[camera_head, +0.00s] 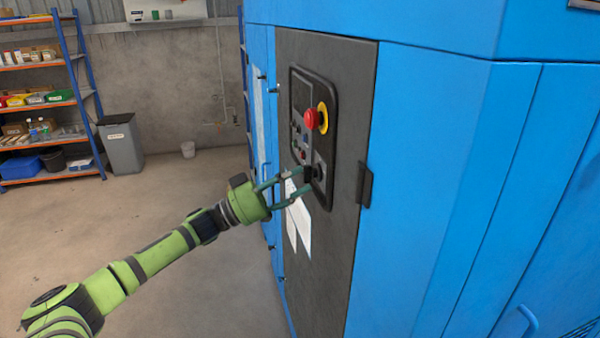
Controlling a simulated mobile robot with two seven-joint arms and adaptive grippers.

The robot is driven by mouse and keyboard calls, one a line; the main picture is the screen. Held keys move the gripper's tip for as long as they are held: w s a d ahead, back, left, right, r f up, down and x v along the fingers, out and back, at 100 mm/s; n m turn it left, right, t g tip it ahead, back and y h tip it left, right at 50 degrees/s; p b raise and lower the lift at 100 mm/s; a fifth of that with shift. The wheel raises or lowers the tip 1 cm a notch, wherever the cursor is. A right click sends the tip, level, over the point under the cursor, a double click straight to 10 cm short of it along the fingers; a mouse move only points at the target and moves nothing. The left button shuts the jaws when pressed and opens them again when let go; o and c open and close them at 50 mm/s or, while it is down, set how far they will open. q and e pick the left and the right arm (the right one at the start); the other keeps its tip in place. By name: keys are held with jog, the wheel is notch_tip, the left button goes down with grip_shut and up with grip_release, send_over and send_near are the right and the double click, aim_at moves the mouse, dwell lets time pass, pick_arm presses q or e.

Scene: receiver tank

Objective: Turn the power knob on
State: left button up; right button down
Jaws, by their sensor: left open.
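The control panel (325,90) is a black plate on the dark grey door of a blue cabinet. It bears a red emergency button (311,119) with a yellow ring and several small buttons. The black power knob (319,172) sits low on the panel. My left gripper (304,181) is open, its fingers pointing right at the knob's height. The fingertips are close to the knob, one above and one below; I cannot tell whether they touch it. The fingers partly hide the panel's lower left. My right gripper is not in view.
White paper sheets (299,228) hang on the door below the gripper. A black door handle (364,184) stands out right of the panel. The floor between is clear.

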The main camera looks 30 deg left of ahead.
pick_arm(q)
jog(key=shift+w+d+r, duration=0.25)
jog(key=shift+w+d, duration=0.15)
jog(key=shift+w, duration=0.1)
grip_shut()
